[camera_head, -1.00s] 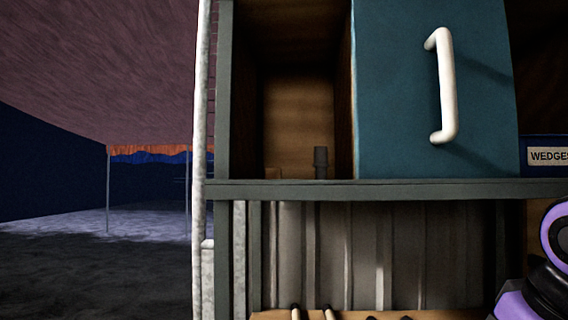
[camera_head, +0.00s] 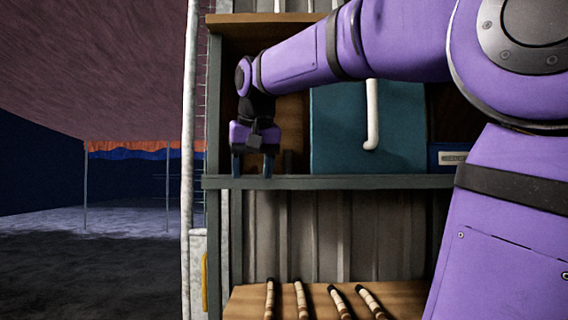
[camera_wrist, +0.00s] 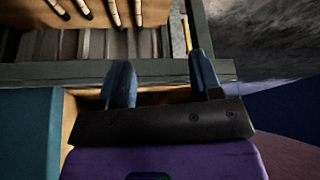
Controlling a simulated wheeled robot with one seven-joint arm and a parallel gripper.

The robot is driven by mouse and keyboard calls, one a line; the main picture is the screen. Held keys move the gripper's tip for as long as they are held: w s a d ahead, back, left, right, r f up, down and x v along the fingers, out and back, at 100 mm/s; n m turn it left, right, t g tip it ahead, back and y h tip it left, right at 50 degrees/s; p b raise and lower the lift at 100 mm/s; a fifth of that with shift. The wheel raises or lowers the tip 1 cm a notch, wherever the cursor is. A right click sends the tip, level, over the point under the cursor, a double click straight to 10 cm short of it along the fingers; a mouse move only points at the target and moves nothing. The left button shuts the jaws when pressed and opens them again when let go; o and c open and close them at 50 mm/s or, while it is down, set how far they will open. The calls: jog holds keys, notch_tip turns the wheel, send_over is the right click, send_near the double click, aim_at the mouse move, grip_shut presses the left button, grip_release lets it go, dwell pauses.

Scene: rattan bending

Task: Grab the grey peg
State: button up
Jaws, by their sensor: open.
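A teal door (camera_head: 340,130) with a white handle (camera_head: 372,120) stands right of the bay. A blue labelled box (camera_head: 440,165) is farther right. The grey shelf edge (camera_head: 340,182) runs below. Several rattan sticks (camera_head: 301,300) lie on the lower wooden shelf. A pale post (camera_head: 188,150) stands left.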

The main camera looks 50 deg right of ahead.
aim_at(288, 161)
jog(key=w+d+r, duration=0.1)
jog(key=d+r, duration=0.1)
jog(key=w+d+r+m, duration=0.1)
jog(key=d+r, duration=0.1)
jog(key=w+d+r+m, duration=0.1)
jog(key=d+r, duration=0.1)
jog(key=shift+d+g+h, duration=0.2)
jog(key=shift+g+h, duration=0.1)
jog(key=shift+g, duration=0.1)
jog(key=w+d+r+m+g, duration=0.1)
jog(key=d+r+m, duration=0.35)
jog(key=d, duration=0.45)
jog(key=shift+n+h, duration=0.3)
jog(key=shift+n, duration=0.05)
jog(key=x, duration=0.9)
jog(key=shift+d+f, duration=0.1)
jog(key=shift+f, duration=0.05)
jog(key=shift+c, duration=0.4)
jog(key=c, duration=0.8)
